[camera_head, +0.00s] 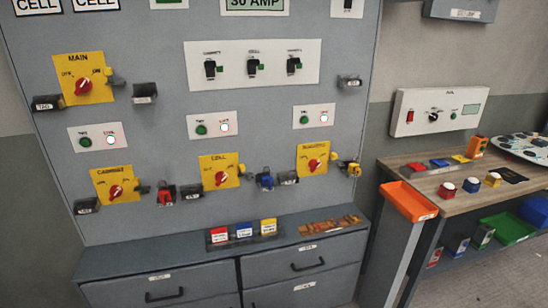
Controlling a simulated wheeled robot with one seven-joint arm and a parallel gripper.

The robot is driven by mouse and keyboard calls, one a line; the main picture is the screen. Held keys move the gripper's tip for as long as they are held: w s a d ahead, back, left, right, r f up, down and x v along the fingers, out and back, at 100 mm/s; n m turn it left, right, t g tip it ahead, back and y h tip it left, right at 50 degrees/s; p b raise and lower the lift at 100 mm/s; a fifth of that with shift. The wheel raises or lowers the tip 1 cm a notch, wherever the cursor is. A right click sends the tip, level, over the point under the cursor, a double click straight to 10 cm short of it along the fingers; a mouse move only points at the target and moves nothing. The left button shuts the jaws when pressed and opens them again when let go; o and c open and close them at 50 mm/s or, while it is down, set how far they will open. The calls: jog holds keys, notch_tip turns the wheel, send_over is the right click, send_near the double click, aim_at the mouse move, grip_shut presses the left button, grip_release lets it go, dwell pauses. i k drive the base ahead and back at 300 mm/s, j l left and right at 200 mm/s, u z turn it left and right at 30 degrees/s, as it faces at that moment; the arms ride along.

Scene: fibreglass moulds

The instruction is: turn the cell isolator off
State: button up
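The cell isolator (220,171) is a yellow plate with a red rotary knob (220,178), low in the middle of the grey wall panel. Its label reads like CELL. I cannot clearly tell which way the knob points. A small white plate (212,125) above it carries a green indicator and a lit, red-rimmed white one. A yellow padlock-like piece hangs at its right edge, and a blue padlock (265,181) hangs further right. My gripper is not in view.
Similar yellow isolators are MAIN (83,80) at upper left, one at lower left (115,184) and one at right (314,158). A drawer cabinet (130,262) stands below the panel.

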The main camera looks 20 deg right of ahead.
aim_at(221, 177)
jog(key=i+j, duration=0.15)
jog(key=i, duration=0.2)
jog(key=i+j, duration=0.15)
jog(key=i, duration=0.25)
jog(key=i+j, duration=0.15)
jog(key=i, duration=0.2)
